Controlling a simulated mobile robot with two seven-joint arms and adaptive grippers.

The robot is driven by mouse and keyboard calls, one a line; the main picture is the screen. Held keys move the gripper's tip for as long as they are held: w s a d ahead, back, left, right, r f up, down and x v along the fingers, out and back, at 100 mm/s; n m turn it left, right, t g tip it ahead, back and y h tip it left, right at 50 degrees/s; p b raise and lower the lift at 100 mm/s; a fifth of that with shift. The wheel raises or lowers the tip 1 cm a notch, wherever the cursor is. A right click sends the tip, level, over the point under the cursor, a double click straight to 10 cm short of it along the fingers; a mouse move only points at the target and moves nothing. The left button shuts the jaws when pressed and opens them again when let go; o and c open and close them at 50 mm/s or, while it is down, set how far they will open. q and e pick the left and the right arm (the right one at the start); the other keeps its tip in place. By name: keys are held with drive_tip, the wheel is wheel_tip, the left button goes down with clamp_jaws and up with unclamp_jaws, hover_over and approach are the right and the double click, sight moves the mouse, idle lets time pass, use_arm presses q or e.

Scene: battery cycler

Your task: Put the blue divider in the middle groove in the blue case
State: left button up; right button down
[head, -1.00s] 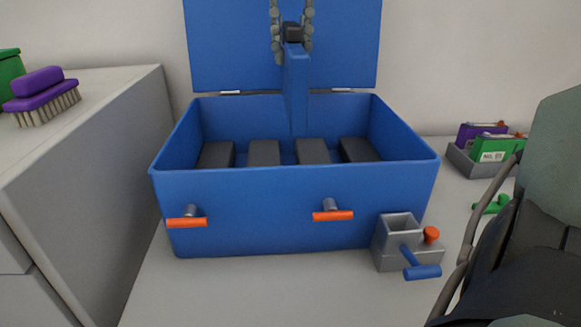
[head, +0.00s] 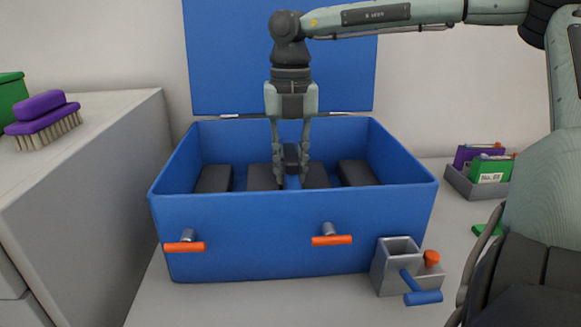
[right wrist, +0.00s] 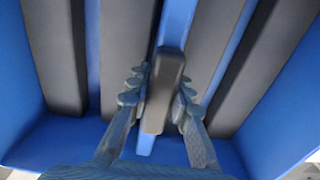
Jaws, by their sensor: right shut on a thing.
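The blue case (head: 250,235) stands open on the table with its blue lid (head: 228,70) up behind it. Dark blocks (head: 214,180) lie across its floor with gaps between them. My right gripper (head: 291,172) reaches down into the case and is shut on the dark grip of the blue divider (head: 292,182). In the right wrist view, the dark grip lies between the fingers (right wrist: 161,85), and the blue divider (right wrist: 178,22) lines up between the two middle blocks. The lower part of the divider is hidden, so I cannot tell whether it is in the groove. My left gripper is not in view.
Two orange-handled latches (head: 332,240) stick out from the case front. A grey holder with a blue lever (head: 400,262) stands by the front right corner. A grey tray (head: 478,186) with packs is at the right. A brush (head: 42,118) sits on the left cabinet.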

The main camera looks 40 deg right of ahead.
drive_tip(key=shift+f, duration=0.15)
drive_tip(key=c, duration=1.4)
unclamp_jaws()
drive_tip(key=shift+o, duration=0.2)
wheel_tip(320, 180, up, 12)
drive_tip(key=shift+r, duration=0.1)
